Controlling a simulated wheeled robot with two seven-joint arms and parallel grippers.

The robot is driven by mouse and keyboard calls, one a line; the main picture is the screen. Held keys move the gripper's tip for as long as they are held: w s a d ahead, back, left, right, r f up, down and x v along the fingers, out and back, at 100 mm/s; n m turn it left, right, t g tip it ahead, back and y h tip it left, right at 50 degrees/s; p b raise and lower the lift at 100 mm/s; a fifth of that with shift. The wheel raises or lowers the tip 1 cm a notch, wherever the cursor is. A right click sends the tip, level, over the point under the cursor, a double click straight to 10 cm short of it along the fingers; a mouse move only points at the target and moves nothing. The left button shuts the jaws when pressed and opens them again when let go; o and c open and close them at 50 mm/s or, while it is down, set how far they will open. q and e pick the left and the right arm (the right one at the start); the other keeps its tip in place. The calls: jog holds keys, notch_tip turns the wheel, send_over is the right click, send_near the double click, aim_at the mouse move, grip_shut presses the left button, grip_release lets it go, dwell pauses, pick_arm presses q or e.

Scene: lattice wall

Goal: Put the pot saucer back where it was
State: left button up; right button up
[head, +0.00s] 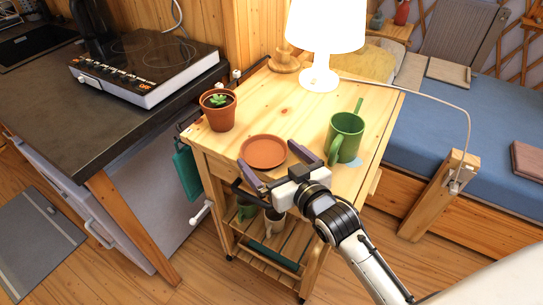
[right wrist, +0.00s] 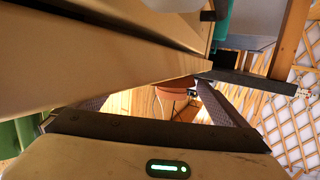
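The terracotta pot saucer (head: 264,151) lies on the wooden cart top, near its front left edge. My right gripper (head: 266,153) is open in the head view, with its two dark fingers apart at the saucer's near side. One finger is by its left edge and the other by its right edge. I cannot tell whether they touch it. A small terracotta pot (head: 218,111) with a green succulent stands behind and left of the saucer. The right wrist view shows both fingers spread, with a partly hidden terracotta shape between them. My left gripper is not in view.
Mugs sit on the shelf below. A counter with a hotplate (head: 148,67) is at left, a blue bed (head: 464,112) at right. The cart's middle is clear.

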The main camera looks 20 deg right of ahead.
jog(key=shift+r, duration=0.15)
jog(key=v, duration=1.2)
